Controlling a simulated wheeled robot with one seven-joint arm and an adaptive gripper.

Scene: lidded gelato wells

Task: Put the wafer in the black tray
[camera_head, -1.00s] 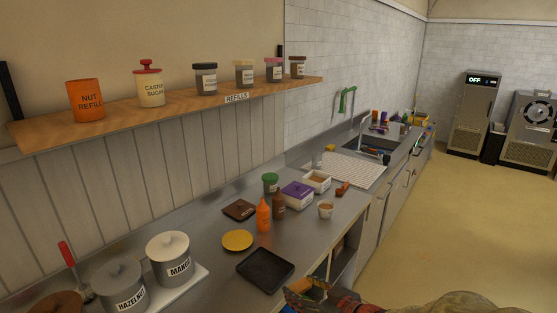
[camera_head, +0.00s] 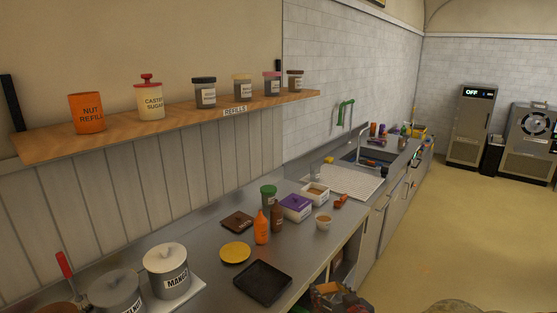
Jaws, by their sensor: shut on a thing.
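The black tray (camera_head: 263,301) lies flat and empty on the steel counter, near its front edge. My gripper (camera_head: 328,293) is at the bottom edge of the view, to the right of the tray and apart from it, past the counter's front edge. It is shut on a small tan-orange piece that looks like the wafer; the piece is small and partly hidden by the fingers. No other wafer can be made out on the counter.
A yellow plate (camera_head: 235,253), an orange bottle (camera_head: 261,228) and a brown bottle (camera_head: 277,217) stand behind the tray. The lidded mango well (camera_head: 167,275) is at left. A paper cup (camera_head: 323,223) stands to the right. A shelf (camera_head: 180,121) with jars hangs above.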

